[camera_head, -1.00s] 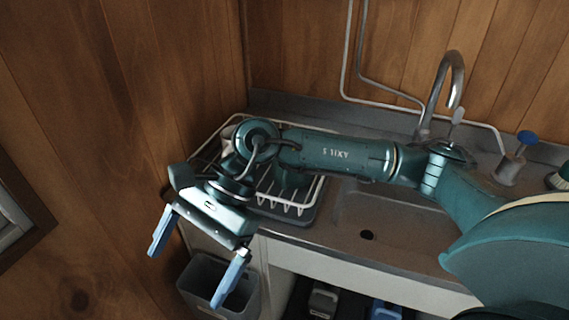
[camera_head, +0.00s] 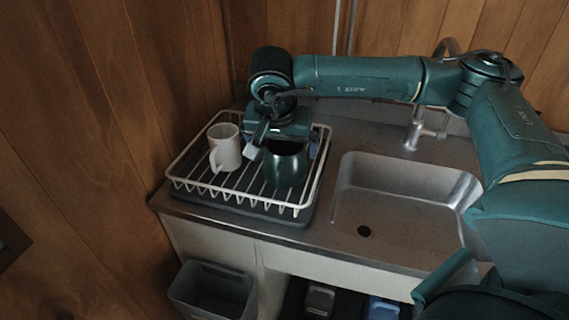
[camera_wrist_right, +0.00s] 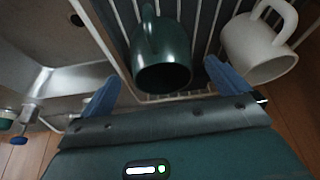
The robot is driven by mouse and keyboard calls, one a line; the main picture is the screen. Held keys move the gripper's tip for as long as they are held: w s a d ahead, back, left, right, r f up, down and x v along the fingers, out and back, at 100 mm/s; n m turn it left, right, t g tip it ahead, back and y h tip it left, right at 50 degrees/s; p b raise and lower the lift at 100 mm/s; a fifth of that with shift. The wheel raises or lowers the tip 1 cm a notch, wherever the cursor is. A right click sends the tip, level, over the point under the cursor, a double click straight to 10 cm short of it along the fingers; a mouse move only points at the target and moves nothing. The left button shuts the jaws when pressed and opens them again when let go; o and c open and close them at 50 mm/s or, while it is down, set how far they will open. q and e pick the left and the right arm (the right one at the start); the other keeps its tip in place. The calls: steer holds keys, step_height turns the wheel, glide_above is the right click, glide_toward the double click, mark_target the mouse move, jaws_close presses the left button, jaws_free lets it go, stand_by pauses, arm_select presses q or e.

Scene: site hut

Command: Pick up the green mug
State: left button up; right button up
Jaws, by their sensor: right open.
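The dark green mug (camera_head: 287,168) stands in the right part of the dish rack. In the right wrist view the green mug (camera_wrist_right: 162,62) shows between the two blue fingers, with its handle pointing away from the gripper. My right gripper (camera_head: 284,148) is open at the mug, just behind it in the head view. In the wrist view the right gripper (camera_wrist_right: 162,72) has a finger on each side of the mug, with gaps visible. My left gripper is not in view.
A white mug (camera_head: 225,150) stands in the left part of the white wire rack (camera_head: 254,202); it also shows in the wrist view (camera_wrist_right: 258,45). Right of the rack are the sink (camera_head: 395,205) and tap (camera_head: 415,132). A grey bin (camera_head: 212,290) stands below the counter.

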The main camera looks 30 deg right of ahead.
mark_target(285, 152)
steer(key=shift+w+d+r+p+x, duration=0.1)
steer(key=shift+w+d+p+x, duration=0.1)
steer(key=shift+x, duration=0.75)
steer(key=shift+w+d+r+p+x, duration=0.1)
steer(key=shift+w+p+x, duration=0.05)
steer(key=shift+x, duration=0.85)
steer(key=shift+w+d+r+p+x, duration=0.1)
steer(key=shift+w+p+x, duration=0.1)
steer(key=shift+x, duration=0.75)
steer(key=shift+s, duration=0.1)
steer(key=shift+c, duration=0.4)
steer(key=c, duration=0.9)
